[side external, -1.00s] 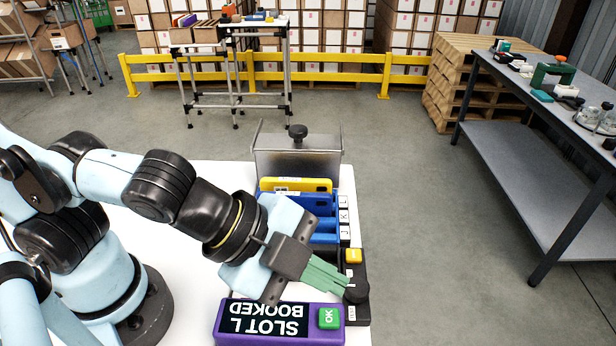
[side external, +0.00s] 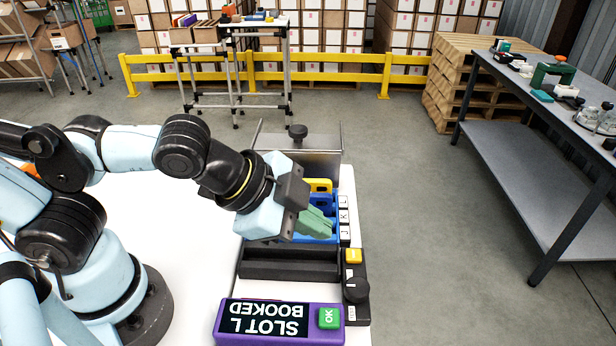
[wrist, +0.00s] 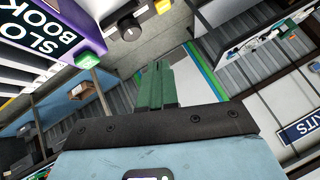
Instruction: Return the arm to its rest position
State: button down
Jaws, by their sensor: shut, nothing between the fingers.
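My gripper (side external: 316,224) has green fingers, which are closed together with nothing between them. In the side external view it is raised in front of the blue slotted holder (side external: 326,205), hiding part of it. The fingers also show in the wrist view (wrist: 157,86), pointing away from the camera. My arm reaches in from the left, bent at the elbow.
A yellow carton (side external: 320,185) stands in the holder before a metal bin (side external: 322,160). A black tray (side external: 290,263) and a knob panel (side external: 355,289) lie nearby.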

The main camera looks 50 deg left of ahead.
jog(key=w+a+n+y, duration=0.3)
jog(key=a+n, duration=0.8)
jog(key=a, duration=0.6)
jog(key=shift+f+n+g+y, duration=0.3)
